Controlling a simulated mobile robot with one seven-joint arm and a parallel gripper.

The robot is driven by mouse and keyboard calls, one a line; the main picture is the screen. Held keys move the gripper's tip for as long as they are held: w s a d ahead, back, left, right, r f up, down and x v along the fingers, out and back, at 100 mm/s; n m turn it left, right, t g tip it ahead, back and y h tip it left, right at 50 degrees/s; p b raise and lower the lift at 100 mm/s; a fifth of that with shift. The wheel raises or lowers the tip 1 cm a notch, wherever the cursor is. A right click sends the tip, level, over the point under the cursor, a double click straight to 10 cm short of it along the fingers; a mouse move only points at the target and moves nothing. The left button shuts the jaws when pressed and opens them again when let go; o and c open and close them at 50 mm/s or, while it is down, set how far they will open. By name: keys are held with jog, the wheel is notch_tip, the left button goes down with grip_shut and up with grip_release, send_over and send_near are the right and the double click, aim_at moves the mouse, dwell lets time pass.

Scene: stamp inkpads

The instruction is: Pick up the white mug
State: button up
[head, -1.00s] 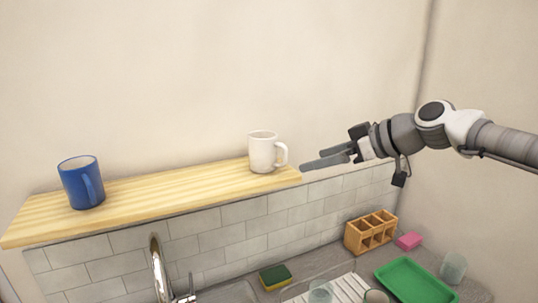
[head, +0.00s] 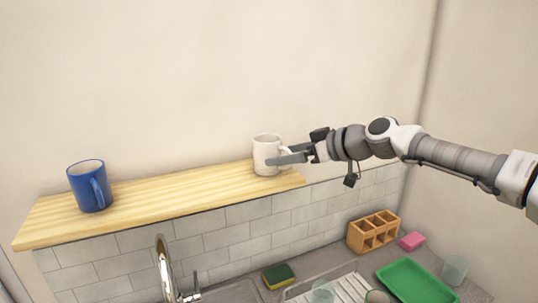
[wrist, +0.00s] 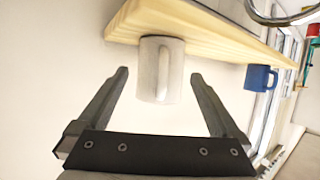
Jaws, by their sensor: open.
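The white mug (head: 264,157) stands upright at the right end of the wooden shelf (head: 150,203). Its handle is on the right and partly covered by my gripper in the head view. My gripper (head: 272,160) is open at the mug, with a finger passing in front of it in the head view. In the wrist view the mug (wrist: 157,72) sits between the two spread fingers of my gripper (wrist: 157,76), with a visible gap on each side. Its handle faces the wrist camera.
A blue mug (head: 90,186) stands near the shelf's left end. Below are a faucet (head: 163,270), a sponge (head: 279,276), a wooden compartment box (head: 374,232), a pink block (head: 412,241), a green tray (head: 416,284) and a glass (head: 455,268). The shelf between the mugs is clear.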

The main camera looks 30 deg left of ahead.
aim_at(278, 155)
jog(key=shift+p+x, duration=1)
jog(key=shift+x, duration=1.75)
jog(key=shift+s, duration=0.1)
jog(key=shift+c, duration=0.2)
jog(key=c, duration=1.4)
